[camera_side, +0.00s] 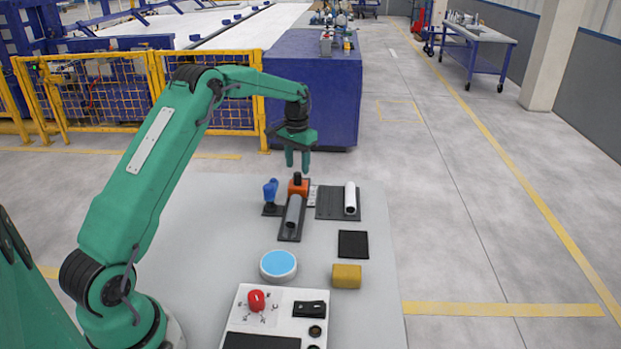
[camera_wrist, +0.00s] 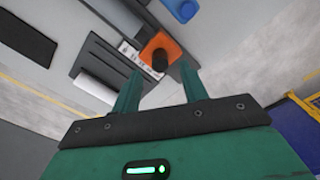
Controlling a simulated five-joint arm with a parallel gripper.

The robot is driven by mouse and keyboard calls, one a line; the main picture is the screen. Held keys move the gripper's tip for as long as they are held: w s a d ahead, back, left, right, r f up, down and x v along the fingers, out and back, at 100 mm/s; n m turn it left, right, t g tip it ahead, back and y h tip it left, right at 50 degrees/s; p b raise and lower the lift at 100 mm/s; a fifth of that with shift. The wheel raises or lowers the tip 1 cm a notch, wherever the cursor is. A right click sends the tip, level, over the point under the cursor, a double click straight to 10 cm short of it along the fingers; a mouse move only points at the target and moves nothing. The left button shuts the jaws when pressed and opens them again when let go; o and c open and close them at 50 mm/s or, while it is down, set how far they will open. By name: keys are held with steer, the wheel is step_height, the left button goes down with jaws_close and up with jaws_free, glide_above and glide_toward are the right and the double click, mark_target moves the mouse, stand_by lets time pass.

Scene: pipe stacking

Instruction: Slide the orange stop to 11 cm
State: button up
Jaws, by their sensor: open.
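The orange stop (camera_side: 298,187) with a black knob on top sits on a dark rail (camera_side: 289,236) in the side view. A grey pipe (camera_side: 294,212) lies on the rail in front of the stop. A white printed scale (camera_side: 312,196) runs beside the rail; its marks are too small to read. The orange stop also shows in the wrist view (camera_wrist: 161,48), beyond the fingertips. My gripper (camera_side: 298,168) is open and empty, pointing down above the stop and apart from it. Its two fingers also show in the wrist view (camera_wrist: 160,88), spread apart.
A blue clamp-like part (camera_side: 270,190) stands close left of the rail. A black pad (camera_side: 353,244), yellow block (camera_side: 346,276), blue-topped disc (camera_side: 278,265) and white panel with a red knob (camera_side: 257,300) lie nearer.

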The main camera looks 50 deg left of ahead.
mark_target(298, 174)
steer(key=shift+r, duration=1.8)
steer(key=shift+s+d+r, duration=0.15)
steer(key=shift+d+r, duration=0.15)
steer(key=shift+r, duration=0.15)
steer(key=s+d+r+m+t, duration=0.1)
steer(key=s+d+r+t, duration=0.2)
steer(key=s+d+r, duration=1.15)
steer(key=s+d+f+t, duration=0.1)
steer(key=s+d, duration=0.2)
steer(key=s, duration=0.6)
steer(key=s+d+f+m+t, duration=0.1)
steer(key=s+d+f, duration=0.1)
steer(key=s, duration=0.7)
steer(key=shift+d+t, duration=0.3)
steer(key=shift+d, duration=0.6)
